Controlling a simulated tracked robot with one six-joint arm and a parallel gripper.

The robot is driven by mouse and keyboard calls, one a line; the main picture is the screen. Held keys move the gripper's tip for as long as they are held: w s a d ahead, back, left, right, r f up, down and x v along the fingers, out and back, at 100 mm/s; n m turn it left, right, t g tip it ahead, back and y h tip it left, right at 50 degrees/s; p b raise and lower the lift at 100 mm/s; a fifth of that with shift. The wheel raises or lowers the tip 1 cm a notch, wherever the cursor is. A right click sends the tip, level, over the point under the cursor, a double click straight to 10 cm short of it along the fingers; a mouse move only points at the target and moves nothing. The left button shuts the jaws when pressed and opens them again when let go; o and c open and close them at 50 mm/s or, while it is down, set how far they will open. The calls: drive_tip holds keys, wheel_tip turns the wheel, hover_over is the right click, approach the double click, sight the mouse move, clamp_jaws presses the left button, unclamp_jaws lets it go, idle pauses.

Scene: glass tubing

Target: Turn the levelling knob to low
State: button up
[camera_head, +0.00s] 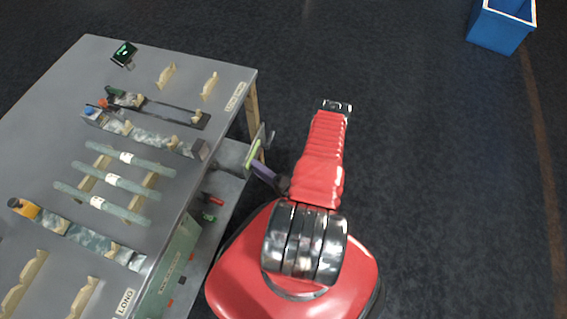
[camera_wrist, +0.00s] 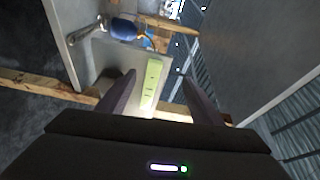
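A blue rounded knob-like part (camera_wrist: 123,28) with a silver metal piece beside it is at the top of the wrist view, on a pale plate (camera_wrist: 98,62). I cannot be sure that it is the levelling knob, and its setting is not readable. A light green strip with small dark marks (camera_wrist: 151,84) is on the same plate; it also shows in the head view (camera_head: 252,153) at the table's right side. My gripper (camera_wrist: 158,77) is open and empty, its dark fingers either side of the strip in the picture. In the head view my gripper (camera_head: 264,172) is beside the table edge.
The grey table (camera_head: 65,100) carries glass tubes (camera_head: 115,181), wooden rests and clamped fixtures. A small dark display (camera_head: 124,53) stands at its far edge. A wooden table leg (camera_head: 253,108) is near my gripper. Open floor lies right; a blue bin (camera_head: 497,32) is far right.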

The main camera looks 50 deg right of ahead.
drive_tip(key=s+d+r, duration=0.2)
drive_tip(key=s+d, duration=0.7)
drive_tip(key=s, duration=0.2)
drive_tip(key=shift+s+r, duration=0.3)
drive_tip(key=shift+r, duration=0.05)
idle(1.8)
drive_tip(key=shift+w, duration=0.1)
drive_tip(key=f+m+g+y, duration=0.1)
drive_tip(key=m+g, duration=0.1)
drive_tip(key=m, duration=0.3)
drive_tip(key=w+f+m+g+y, duration=0.1)
drive_tip(key=f+m+y, duration=0.1)
drive_tip(key=m, duration=0.3)
drive_tip(key=f+m+g+y, duration=0.1)
drive_tip(key=f+m+g, duration=0.1)
drive_tip(key=m, duration=0.3)
drive_tip(key=shift+w+a+g+y, duration=0.3)
drive_tip(key=shift+a+y, duration=0.05)
drive_tip(key=shift+y, duration=0.05)
drive_tip(key=shift+w, duration=0.15)
